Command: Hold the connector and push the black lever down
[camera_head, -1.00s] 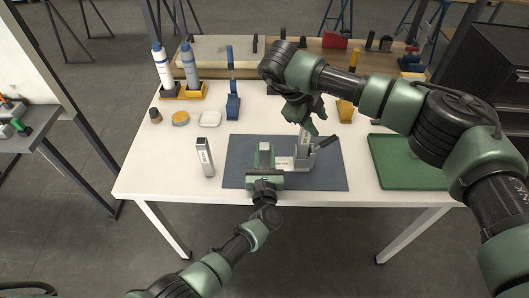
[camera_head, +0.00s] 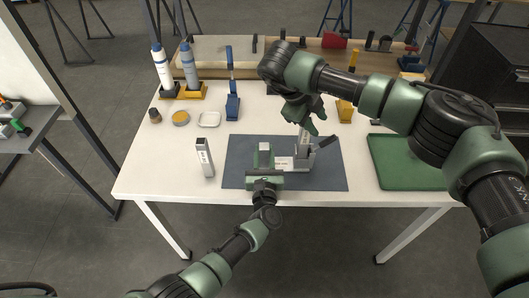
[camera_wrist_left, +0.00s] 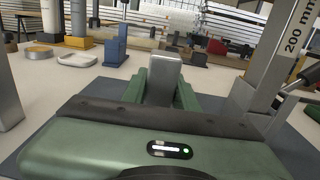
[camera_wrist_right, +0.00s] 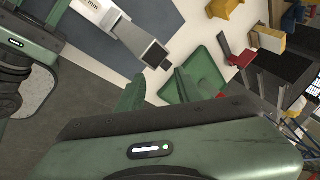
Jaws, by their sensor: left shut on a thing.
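A grey metal connector-like block (camera_wrist_left: 164,75) stands between the green fingers of my left gripper (camera_head: 264,152), at the middle of the dark mat. The gripper is shut on it. Right beside it is a grey fixture (camera_head: 301,160) with a white label plate and an upright post marked "200 mm" (camera_wrist_left: 290,42). A black lever (camera_head: 325,142) slants up to the right from the fixture; part of it also shows in the left wrist view (camera_wrist_left: 311,75). My right gripper (camera_wrist_right: 158,88) is open and empty, above the fixture. Its arm hides some of the fixture's top in the head view.
The dark mat (camera_head: 236,175) lies on a white table. A green tray (camera_head: 390,182) is at the right and a small grey upright box (camera_head: 205,158) at the left. Bottles (camera_head: 162,68), small dishes and a blue holder (camera_head: 232,105) stand further back.

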